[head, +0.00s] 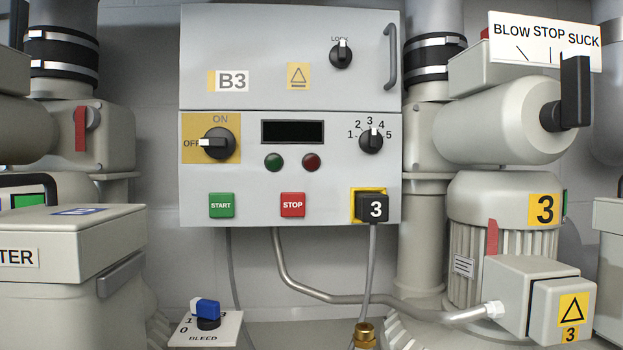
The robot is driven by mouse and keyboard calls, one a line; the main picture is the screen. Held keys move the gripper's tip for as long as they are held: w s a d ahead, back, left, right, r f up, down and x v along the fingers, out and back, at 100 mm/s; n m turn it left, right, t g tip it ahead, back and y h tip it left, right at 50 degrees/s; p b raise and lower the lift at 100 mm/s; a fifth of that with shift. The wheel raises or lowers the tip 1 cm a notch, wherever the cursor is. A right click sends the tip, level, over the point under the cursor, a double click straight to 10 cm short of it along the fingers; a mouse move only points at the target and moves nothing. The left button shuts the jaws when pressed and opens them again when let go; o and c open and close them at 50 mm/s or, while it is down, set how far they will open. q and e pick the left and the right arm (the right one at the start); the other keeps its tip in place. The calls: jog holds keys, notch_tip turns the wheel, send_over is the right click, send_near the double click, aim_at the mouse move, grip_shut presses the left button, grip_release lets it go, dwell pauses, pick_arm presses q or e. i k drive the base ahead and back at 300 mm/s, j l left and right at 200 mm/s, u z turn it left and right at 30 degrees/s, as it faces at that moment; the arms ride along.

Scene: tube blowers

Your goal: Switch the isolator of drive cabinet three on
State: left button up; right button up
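The drive cabinet (240,50) in the head view is a grey wall box labelled B3, in the middle. Its isolator (219,143) is a black rotary knob on a yellow plate, at the left of the lower panel. The white pointer of the knob lies level and points left at the word OFF. The word ON is printed above the knob. A black plug marked 3 (375,207) sits at the lower right of the cabinet, with a grey cable below it. Neither of my grippers is in view.
Beside the isolator are a dark display (293,131), a selector knob (371,140), a green START button (222,205) and a red STOP button (293,205). A lever (575,92) juts out at the right. A BLEED knob (208,312) stands low in front.

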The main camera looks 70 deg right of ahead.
aim_at(219, 142)
jog(key=z, duration=2)
